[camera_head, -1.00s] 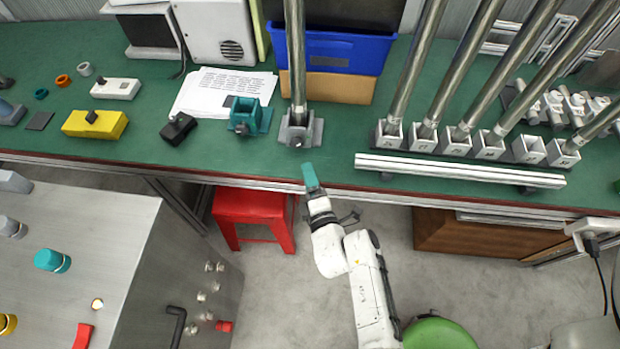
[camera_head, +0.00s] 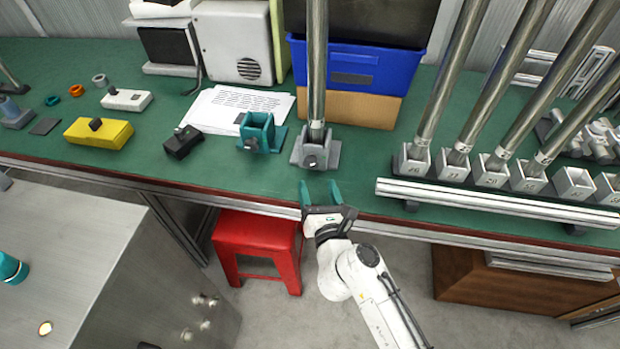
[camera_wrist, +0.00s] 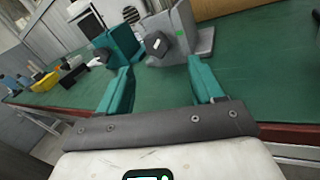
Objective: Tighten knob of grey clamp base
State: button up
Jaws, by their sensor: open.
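The grey clamp base (camera_head: 328,146) stands on the green bench with a metal pole (camera_head: 317,70) upright in it. Its dark knob (camera_head: 311,161) is on the side facing me. In the wrist view the grey clamp base (camera_wrist: 190,45) is ahead, with its knob (camera_wrist: 157,44) on its near side. A teal clamp base (camera_head: 258,132) stands to its left, also seen in the wrist view (camera_wrist: 124,45). My gripper (camera_head: 320,190) is open and empty, with teal fingers, at the bench's front edge, just short of the grey base. In the wrist view the knob lies beyond my fingertips (camera_wrist: 160,78), between them.
A metal rail (camera_head: 500,203) lies along the bench edge to the right, before a row of socketed poles. A black block (camera_head: 183,142) and a yellow block (camera_head: 99,133) lie left. A red stool (camera_head: 258,240) stands below the bench. The bench before the grey base is clear.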

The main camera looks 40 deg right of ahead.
aim_at(310, 164)
jog(key=shift+w+a+f+h+b, duration=0.2)
jog(key=shift+w+f+h+b, duration=0.25)
jog(key=shift+b, duration=0.65)
jog(key=shift+w+a+r+g+h+b, duration=0.2)
jog(key=shift+w+r+g+h+b, duration=0.2)
jog(key=shift+h+b, duration=0.45)
jog(key=s+a+r+g+h+b, duration=0.1)
jog(key=s+a+g+h+b, duration=0.15)
jog(key=a+g+b, duration=0.4)
jog(key=w+d+t, duration=0.1)
jog(key=w+d, duration=0.1)
jog(key=d, duration=0.1)
jog(key=w+d+b, duration=0.1)
jog(key=w+d, duration=0.2)
jog(key=d, duration=0.1)
jog(key=w+d+t+b, duration=0.1)
jog(key=w+d, duration=0.1)
jog(key=d, duration=0.1)
jog(key=shift+w+d+r+m+t, duration=0.15)
jog(key=shift+d+m+t, duration=0.05)
jog(key=shift+m+t, duration=0.2)
jog(key=shift+c, duration=0.2)
jog(key=c, duration=1)
